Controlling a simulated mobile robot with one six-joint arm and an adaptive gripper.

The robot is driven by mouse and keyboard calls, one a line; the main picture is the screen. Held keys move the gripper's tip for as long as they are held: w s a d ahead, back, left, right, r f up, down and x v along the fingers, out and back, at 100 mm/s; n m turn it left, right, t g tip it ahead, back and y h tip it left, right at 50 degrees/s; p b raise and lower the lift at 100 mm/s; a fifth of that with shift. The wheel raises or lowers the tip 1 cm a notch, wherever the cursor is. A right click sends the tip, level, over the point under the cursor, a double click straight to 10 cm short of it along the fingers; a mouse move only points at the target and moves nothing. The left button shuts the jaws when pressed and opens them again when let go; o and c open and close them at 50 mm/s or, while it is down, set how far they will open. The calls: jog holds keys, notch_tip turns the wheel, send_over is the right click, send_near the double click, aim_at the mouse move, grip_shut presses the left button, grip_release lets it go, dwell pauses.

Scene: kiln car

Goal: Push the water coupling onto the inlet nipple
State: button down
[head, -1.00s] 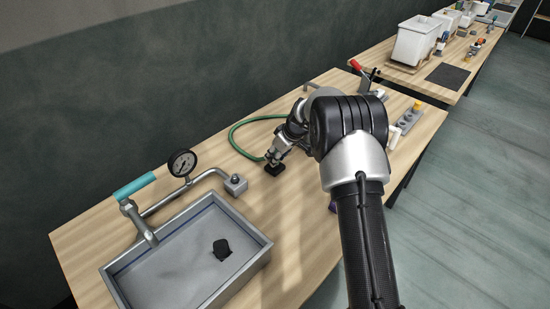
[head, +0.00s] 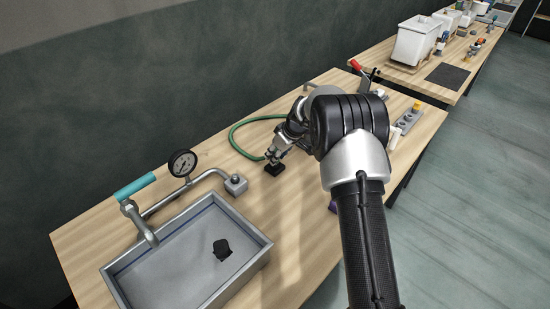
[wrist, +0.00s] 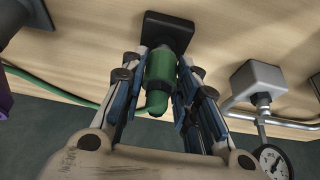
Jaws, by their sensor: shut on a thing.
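My gripper (head: 275,157) is low over the bench, above a small black square base (head: 274,169). In the wrist view my gripper (wrist: 166,65) is shut on the green water coupling (wrist: 160,72), with a finger on each side. The coupling's outer end meets or sits just in front of the black base (wrist: 169,32); I cannot tell if they touch. A green hose (head: 236,131) leaves the coupling and curves over the bench. The grey inlet block (head: 236,184) stands to the left at the pipe's end, also in the wrist view (wrist: 257,78).
A pressure gauge (head: 182,163) rises from the pipe behind a grey sink tray (head: 119,285). A teal-handled valve (head: 135,186) is at the left. Bare wood lies between the black base and the inlet block. A grey holder (head: 410,119) stands behind my arm.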

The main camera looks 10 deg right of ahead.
jog(key=shift+r, duration=0.1)
jog(key=shift+r+p, duration=1.15)
jog(key=shift+r, duration=1.35)
jog(key=shift+r+p, duration=0.7)
jog(key=shift+r, duration=0.7)
jog(key=shift+s+a+f+b, duration=0.1)
jog(key=shift+s+a+b, duration=0.8)
jog(key=shift+a, duration=1.5)
jog(key=shift+s+a+r+b, duration=0.1)
jog(key=shift+s+a+b, duration=0.25)
jog(key=shift+s+a, duration=1.55)
jog(key=shift+s+a+f+b, duration=0.1)
jog(key=shift+s+a+b, duration=0.55)
jog(key=shift+a, duration=2.25)
jog(key=shift+s+a+f, duration=0.1)
jog(key=shift+a+f, duration=0.1)
jog(key=shift+f+b, duration=0.65)
jog(key=shift+f, duration=0.65)
